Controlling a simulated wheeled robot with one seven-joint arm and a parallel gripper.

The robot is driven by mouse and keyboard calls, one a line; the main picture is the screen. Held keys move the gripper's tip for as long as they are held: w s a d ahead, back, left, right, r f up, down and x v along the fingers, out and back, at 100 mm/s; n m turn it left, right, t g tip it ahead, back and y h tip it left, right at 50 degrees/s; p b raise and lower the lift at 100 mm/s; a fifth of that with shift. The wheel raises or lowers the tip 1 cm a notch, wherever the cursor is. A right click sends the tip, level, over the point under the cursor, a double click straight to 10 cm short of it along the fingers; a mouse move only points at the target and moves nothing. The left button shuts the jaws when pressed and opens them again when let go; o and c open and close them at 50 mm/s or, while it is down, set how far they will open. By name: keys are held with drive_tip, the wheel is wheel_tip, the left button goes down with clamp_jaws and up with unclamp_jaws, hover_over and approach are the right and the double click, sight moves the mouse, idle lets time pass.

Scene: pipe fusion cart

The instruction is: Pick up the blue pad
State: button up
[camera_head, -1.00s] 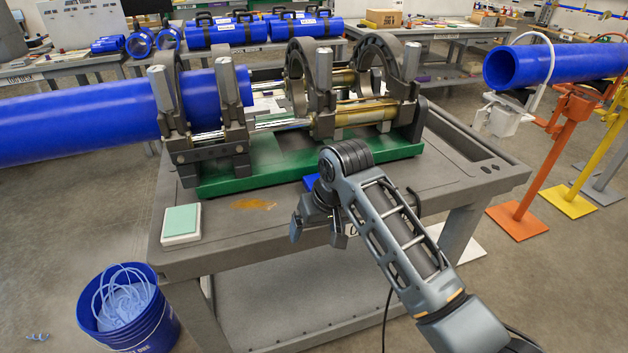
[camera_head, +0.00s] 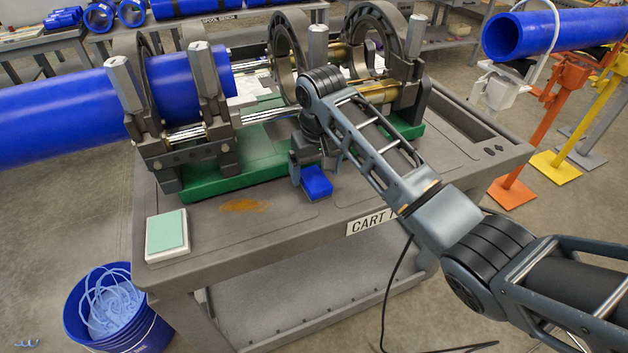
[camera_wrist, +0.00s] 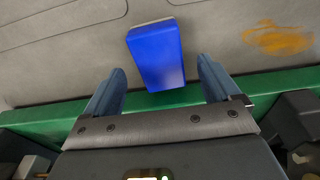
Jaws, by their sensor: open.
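The blue pad (camera_head: 316,182) is a small blue block lying on the grey cart top, just in front of the green base of the fusion machine. My gripper (camera_head: 312,168) is right at it, on its far side in the head view. In the wrist view the blue pad (camera_wrist: 156,56) lies ahead of and roughly between the two spread fingers (camera_wrist: 160,84), with a pale edge at its far end. The fingers are open and do not touch the pad as far as I can see.
The grey cart (camera_head: 300,222) carries the fusion machine with its green base (camera_head: 215,178), clamps and a blue pipe (camera_head: 70,112), close behind my gripper. A white and mint-green pad (camera_head: 167,234) lies at the left front. A blue bucket (camera_head: 118,310) stands on the floor.

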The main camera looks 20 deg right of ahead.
sight(315, 178)
drive_tip(key=shift+w+f, duration=0.15)
drive_tip(key=shift+f, duration=1.45)
drive_tip(key=shift+f, duration=0.15)
drive_tip(key=c, duration=1.1)
drive_tip(key=shift+r, duration=0.45)
drive_tip(key=r, duration=0.3)
drive_tip(key=shift+d+r+b, duration=0.3)
drive_tip(key=shift+r, duration=0.1)
drive_tip(key=shift+s+d+r+p, duration=0.2)
drive_tip(key=shift+s+d+r, duration=0.85)
drive_tip(key=shift+d, duration=0.55)
drive_tip(key=shift+s+d+r+p, duration=0.25)
drive_tip(key=shift+s+d+r, duration=0.55)
drive_tip(key=shift+d+r, duration=0.6)
drive_tip(key=shift+s+d+r+p, duration=0.2)
drive_tip(key=shift+s+d+r, duration=0.75)
drive_tip(key=shift+d, duration=0.85)
drive_tip(key=shift+f, duration=0.1)
